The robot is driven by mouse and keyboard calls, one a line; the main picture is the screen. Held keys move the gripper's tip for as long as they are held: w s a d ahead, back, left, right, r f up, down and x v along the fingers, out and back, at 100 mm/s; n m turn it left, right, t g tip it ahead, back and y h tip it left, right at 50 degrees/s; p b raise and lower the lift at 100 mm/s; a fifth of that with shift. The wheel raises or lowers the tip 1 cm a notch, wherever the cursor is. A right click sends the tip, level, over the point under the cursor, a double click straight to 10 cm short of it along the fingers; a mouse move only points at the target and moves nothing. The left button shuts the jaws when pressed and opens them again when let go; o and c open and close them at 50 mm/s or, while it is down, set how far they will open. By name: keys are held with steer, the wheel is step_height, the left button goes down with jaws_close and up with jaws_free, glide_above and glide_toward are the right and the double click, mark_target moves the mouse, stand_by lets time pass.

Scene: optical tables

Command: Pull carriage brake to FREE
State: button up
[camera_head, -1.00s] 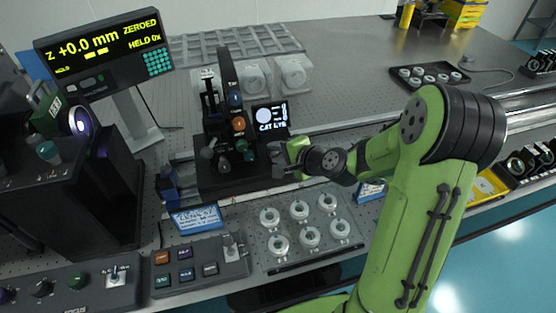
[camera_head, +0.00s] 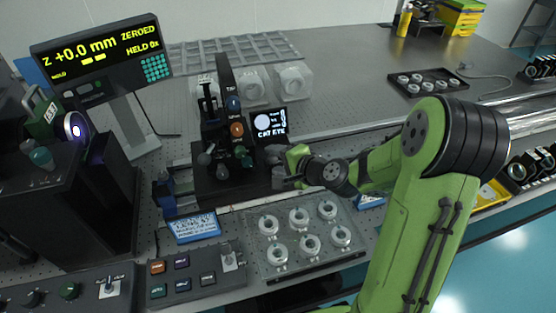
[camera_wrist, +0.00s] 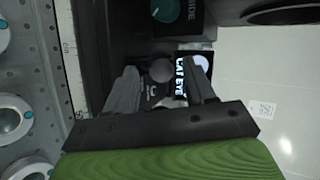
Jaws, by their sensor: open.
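A black carriage stage (camera_head: 215,140) stands on the perforated table, with several knobs and a small CAT EYE screen (camera_head: 270,123). My gripper (camera_head: 280,167) is at the right side of this stage, just below the screen. In the wrist view my gripper (camera_wrist: 161,88) is open. A grey round knob (camera_wrist: 160,70) shows between its two fingers, with no clear contact on either. The CAT EYE screen also shows in the wrist view (camera_wrist: 192,68), behind the right finger. I cannot read a brake label or tell which control is the brake.
A tray of several white rings (camera_head: 300,245) lies in front of the stage, below my gripper. A button panel (camera_head: 195,278) and a blue-framed sign (camera_head: 196,227) are to the left. A readout (camera_head: 100,58) stands at the back left.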

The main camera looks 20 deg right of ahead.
steer(key=v, duration=1.5)
steer(key=shift+s+r+b, duration=0.25)
steer(key=shift+s+b, duration=0.05)
steer(key=shift+b, duration=0.15)
steer(key=shift+d, duration=0.1)
steer(key=s+a+r+n+g+h+p, duration=0.2)
steer(key=s+a+n+g+p, duration=0.3)
steer(key=a+n, duration=0.2)
steer(key=s+r+n+h+p, duration=0.3)
steer(key=s+r+n+p, duration=0.2)
steer(key=s+r, duration=0.4)
steer(key=shift+s+d+r+n+g+h, duration=0.2)
steer(key=shift+s+d+n+g+h, duration=0.15)
steer(key=shift+s+d+n, duration=0.2)
